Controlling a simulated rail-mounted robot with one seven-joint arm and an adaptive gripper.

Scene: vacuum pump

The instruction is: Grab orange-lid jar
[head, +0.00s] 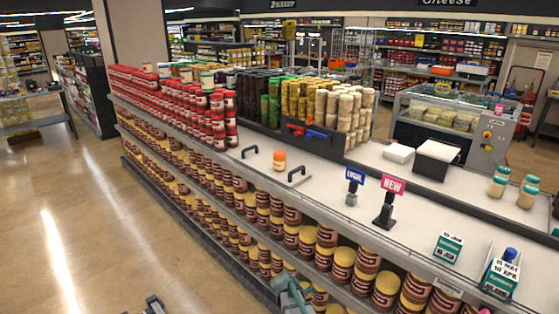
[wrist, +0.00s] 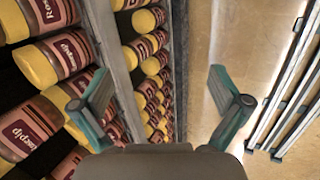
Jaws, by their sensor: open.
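The orange-lid jar (head: 279,160), small with an orange lid and orange contents, stands upright on the white counter top between two black handles. It does not show in the wrist view. My gripper (wrist: 161,84) is open and empty, its two teal fingers spread wide. In the head view, teal finger parts show only at the bottom edge, low in front of the counter and well apart from the jar.
Shelves of yellow-lid jars (wrist: 68,53) lie close to my gripper. Red jars (head: 217,122) stand left of the orange-lid jar, and a black-walled bin (head: 260,128) stands behind it. A LOCAL sign (head: 355,178) and NEW sign (head: 391,187) stand to its right. Open floor (head: 75,215) lies left.

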